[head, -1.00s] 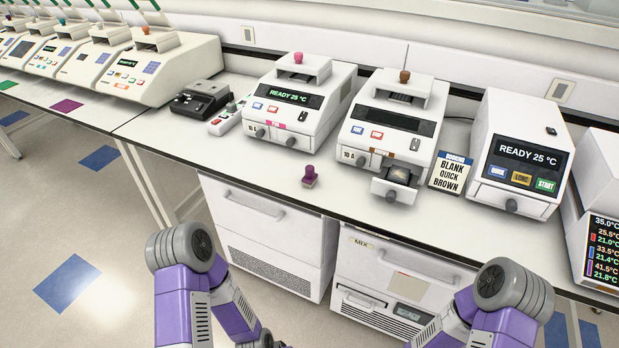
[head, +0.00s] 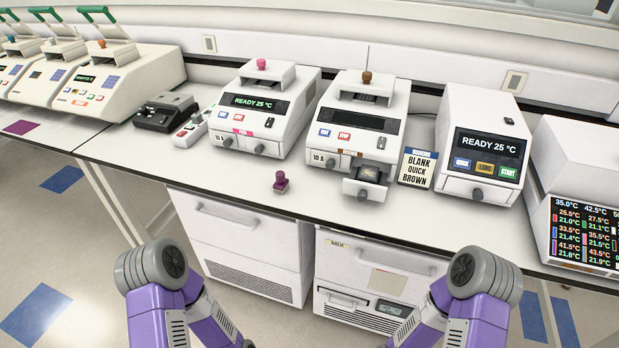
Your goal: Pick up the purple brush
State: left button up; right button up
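A small purple object (head: 281,182), which I take to be the purple brush, stands upright on the white bench (head: 236,184) near its front edge. It is in front of the gap between the pink-knobbed and brown-knobbed cyclers, and nothing touches it. Both of my arms hang low at the bottom of the head view, in front of the bench. Their grippers are out of the picture or hidden below the forearms, so neither shows as open or shut. Both arms are well apart from the purple object.
Behind stand a pink-knobbed cycler (head: 260,112), a brown-knobbed cycler (head: 352,125) with its drawer (head: 366,184) pulled out, and a sign (head: 418,168). A cycler reading READY 25 °C (head: 484,150) and a temperature display (head: 585,231) are to the right. Bench left of the purple object is clear.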

aim_at(281, 184)
jog(key=u, duration=2.2)
jog(key=i, duration=1.35)
jog(key=z, duration=2.5)
